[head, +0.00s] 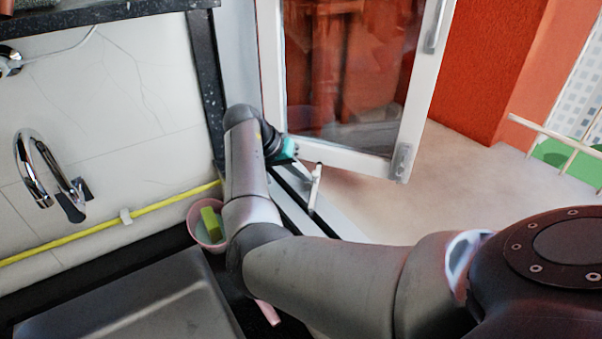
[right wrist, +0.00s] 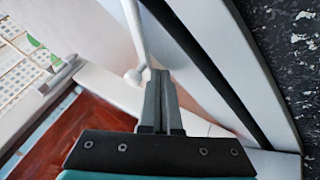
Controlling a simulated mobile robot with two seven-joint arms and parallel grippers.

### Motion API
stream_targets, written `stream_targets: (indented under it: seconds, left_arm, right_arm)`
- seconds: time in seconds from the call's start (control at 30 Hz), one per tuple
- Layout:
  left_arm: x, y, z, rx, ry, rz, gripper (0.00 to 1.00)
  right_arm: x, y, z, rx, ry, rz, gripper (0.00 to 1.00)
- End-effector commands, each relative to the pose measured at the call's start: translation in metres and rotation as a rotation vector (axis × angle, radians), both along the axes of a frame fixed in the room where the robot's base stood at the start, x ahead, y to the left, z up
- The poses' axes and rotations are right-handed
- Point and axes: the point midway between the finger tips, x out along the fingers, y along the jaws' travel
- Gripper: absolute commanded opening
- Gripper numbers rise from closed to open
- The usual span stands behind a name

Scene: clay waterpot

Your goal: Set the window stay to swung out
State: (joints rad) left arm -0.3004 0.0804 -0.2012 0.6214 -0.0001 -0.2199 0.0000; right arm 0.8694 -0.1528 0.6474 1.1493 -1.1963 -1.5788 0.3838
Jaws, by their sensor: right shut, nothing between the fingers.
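The window stay (head: 315,188) is a slim white bar at the window's sill, standing up at an angle from the frame. In the right wrist view the stay (right wrist: 137,35) is a white rod with a rounded knob at its end, close to my fingertips. My right gripper (head: 305,168) is beside the stay in the head view, partly hidden by its own wrist. In the right wrist view the right gripper (right wrist: 158,76) has its fingers together and empty, by the knob. I cannot tell whether they touch. My left gripper is not in view.
The white-framed window sash (head: 402,140) stands open over an outside ledge. A chrome tap (head: 35,165), a dark sink (head: 130,310) and a pink bowl (head: 197,226) with a yellow-green sponge (head: 211,222) are left of my arm. Dark speckled stone edges the opening.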

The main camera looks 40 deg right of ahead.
Motion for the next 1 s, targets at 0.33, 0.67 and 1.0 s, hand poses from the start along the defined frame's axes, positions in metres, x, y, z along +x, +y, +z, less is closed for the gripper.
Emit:
stream_targets:
  seconds: [0.33, 0.67, 1.0]
  left_arm:
    - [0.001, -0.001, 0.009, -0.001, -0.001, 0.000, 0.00]
    - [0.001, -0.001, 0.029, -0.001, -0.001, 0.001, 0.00]
    - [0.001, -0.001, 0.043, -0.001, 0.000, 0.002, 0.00]
  right_arm:
    - [-0.002, -0.004, 0.002, 0.000, 0.001, 0.001, 0.00]
    - [-0.011, -0.016, 0.003, -0.003, 0.002, -0.001, 0.00]
    - [-0.028, -0.031, 0.002, -0.002, 0.002, -0.136, 0.00]
